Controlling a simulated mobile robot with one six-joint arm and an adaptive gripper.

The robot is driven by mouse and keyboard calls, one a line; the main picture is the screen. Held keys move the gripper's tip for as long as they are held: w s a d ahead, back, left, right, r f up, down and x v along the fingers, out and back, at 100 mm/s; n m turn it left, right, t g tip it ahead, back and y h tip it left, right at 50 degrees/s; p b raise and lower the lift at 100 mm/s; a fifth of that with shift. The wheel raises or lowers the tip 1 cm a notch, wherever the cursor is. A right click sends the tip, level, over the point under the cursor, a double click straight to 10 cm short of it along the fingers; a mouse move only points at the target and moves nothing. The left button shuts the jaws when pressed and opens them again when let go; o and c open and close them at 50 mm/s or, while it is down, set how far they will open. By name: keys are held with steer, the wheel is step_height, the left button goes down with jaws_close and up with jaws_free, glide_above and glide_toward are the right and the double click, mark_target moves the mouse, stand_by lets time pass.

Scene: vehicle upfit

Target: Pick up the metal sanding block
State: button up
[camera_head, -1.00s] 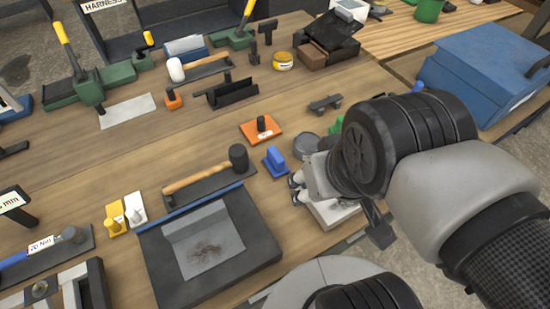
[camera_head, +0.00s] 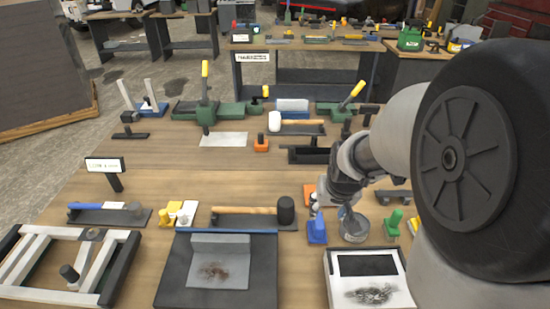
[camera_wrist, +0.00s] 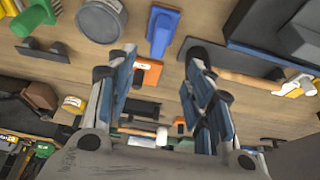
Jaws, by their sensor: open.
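My gripper (camera_head: 325,200) is above the right part of the bench. In the wrist view my gripper (camera_wrist: 164,62) has its two blue-padded fingers spread with nothing between them in grasp. A blue block with an upright grip (camera_head: 317,230) stands just in front of it; it also shows in the wrist view (camera_wrist: 162,30). An orange plate (camera_wrist: 150,72) with a dark knob shows between the fingers, partly covered in the head view. A small yellow block (camera_head: 166,216) and a green one (camera_head: 393,222) also stand on the bench. I cannot tell which is the metal sanding block.
A round grey tin (camera_head: 355,226) stands beside the blue block. A mallet (camera_head: 245,211) lies to the left, behind a dark mat (camera_head: 172,270) with a bent, rust-marked metal sheet (camera_head: 220,268). A white-framed box (camera_head: 335,285) is in front. Bare wood (camera_head: 240,175) lies behind the mallet.

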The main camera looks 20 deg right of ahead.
mark_target(319, 222)
steer(key=b+x, duration=0.5)
steer(key=x, duration=1)
steer(key=shift+f, duration=0.2)
steer(key=shift+c, duration=0.6)
jaws_close()
